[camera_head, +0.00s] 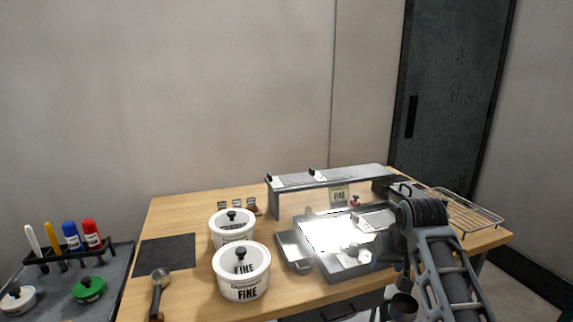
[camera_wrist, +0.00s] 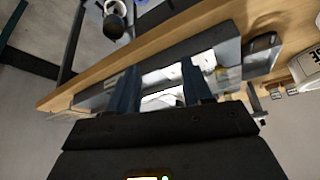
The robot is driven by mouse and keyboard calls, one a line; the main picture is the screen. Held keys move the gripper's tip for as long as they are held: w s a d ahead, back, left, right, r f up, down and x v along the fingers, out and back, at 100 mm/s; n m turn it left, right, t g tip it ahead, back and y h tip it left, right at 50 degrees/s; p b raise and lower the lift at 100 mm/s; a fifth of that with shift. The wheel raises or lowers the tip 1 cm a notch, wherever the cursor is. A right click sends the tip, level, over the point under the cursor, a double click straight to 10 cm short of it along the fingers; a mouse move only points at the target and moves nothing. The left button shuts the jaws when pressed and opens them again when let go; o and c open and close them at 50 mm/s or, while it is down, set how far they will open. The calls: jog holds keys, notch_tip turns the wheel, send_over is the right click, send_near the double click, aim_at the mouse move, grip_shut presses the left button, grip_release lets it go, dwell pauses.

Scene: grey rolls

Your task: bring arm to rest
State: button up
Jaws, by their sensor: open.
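My arm shows at the right of the head view, bent over the right part of the table. I cannot make out my gripper's fingers there. In the wrist view my gripper (camera_wrist: 162,82) shows two dark blue fingers spread apart, with nothing between them. Behind the fingers lie the brightly lit metal tray and the wooden table edge. The fingers look apart from these, though the exact gap is hard to judge.
The wooden table (camera_head: 190,291) holds two white lidded pots marked FINE (camera_head: 242,283) (camera_head: 232,238), a scoop (camera_head: 159,289), a metal tray (camera_head: 345,272) under a raised shelf (camera_head: 330,177), and a wire rack (camera_head: 466,212). A side tray (camera_head: 62,293) holds markers at left.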

jog(key=s+a+f+t, duration=0.2)
jog(key=s+f, duration=0.6)
jog(key=s, duration=0.3)
jog(key=s+a+f+t, duration=0.1)
jog(key=s+f+t, duration=0.1)
jog(key=s+f, duration=0.85)
jog(key=s+r+t, duration=0.1)
jog(key=s+r, duration=0.3)
jog(key=s, duration=0.8)
jog(key=s+r+t, duration=0.2)
jog(key=s+r, duration=0.1)
jog(key=s, duration=0.8)
jog(key=s+r+t, duration=0.2)
jog(key=s+r, duration=1)
jog(key=r, duration=0.3)
jog(key=shift+s+d+r+n+t, duration=0.25)
jog(key=shift+d+r+n+t, duration=0.05)
jog(key=shift+d+r+n, duration=0.1)
jog(key=shift+f, duration=0.1)
